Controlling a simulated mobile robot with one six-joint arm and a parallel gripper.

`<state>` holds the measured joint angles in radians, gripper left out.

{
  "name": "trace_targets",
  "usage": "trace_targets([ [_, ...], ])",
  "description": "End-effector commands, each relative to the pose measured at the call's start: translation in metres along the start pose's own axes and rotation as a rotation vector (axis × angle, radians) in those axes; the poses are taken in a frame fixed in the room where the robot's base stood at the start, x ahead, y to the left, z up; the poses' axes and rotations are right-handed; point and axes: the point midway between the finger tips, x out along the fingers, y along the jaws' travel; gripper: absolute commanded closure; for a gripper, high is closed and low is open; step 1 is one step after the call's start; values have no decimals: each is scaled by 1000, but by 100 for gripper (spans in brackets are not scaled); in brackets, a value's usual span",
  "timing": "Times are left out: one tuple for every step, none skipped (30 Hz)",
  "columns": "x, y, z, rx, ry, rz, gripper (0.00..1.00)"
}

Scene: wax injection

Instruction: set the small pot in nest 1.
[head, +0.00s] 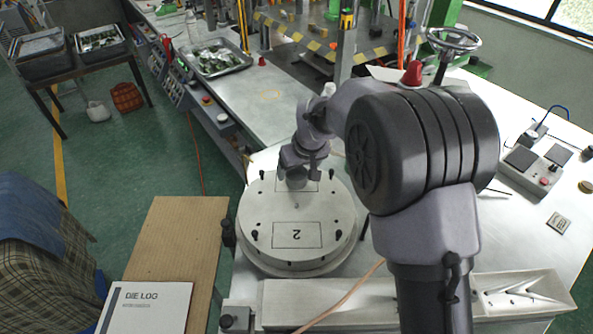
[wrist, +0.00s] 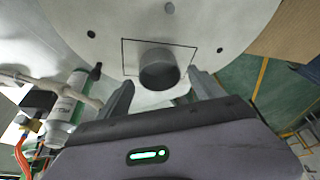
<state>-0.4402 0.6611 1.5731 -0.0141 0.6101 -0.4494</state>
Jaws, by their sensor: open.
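The small pot (wrist: 159,70) is a short dark grey cylinder. In the wrist view it stands inside a black outlined rectangle on the pale round table (wrist: 225,20), near the rectangle's lower side. My gripper (wrist: 162,84) is open, with one finger to each side of the pot's near end and gaps between. In the head view my gripper (head: 303,164) is at the far part of the round table (head: 265,213), with the pot (head: 297,180) just below it. The number in that rectangle is hidden; the near rectangle is marked 2 (head: 297,235).
A white-green cylinder (wrist: 65,110) stands left of my gripper in the wrist view. A wooden board (head: 185,235) with a DIE LOG sheet (head: 147,308) lies to the left. A control box (head: 530,165) stands right.

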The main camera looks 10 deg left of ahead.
Motion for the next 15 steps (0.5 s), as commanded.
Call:
trace_targets([
  [-20, 0, -3, 0, 5, 1, 23],
  [-29, 0, -3, 0, 4, 1, 23],
  [-41, 0, -3, 0, 4, 1, 23],
  [-49, 0, -3, 0, 5, 2, 23],
  [-57, 0, -2, 0, 4, 2, 23],
  [-66, 0, -2, 0, 4, 1, 23],
  [-72, 0, -2, 0, 4, 1, 23],
  [-78, 0, -2, 0, 4, 1, 23],
  [-84, 0, -1, 0, 2, 0, 23],
  [-88, 0, -1, 0, 2, 0, 23],
  [-90, 0, -1, -1, 2, 1, 23],
  [-93, 0, -1, -1, 2, 1, 23],
  [-94, 0, -1, -1, 2, 1, 23],
  [-95, 0, 0, -1, 1, 1, 23],
  [-95, 0, 0, -1, 1, 1, 23],
])
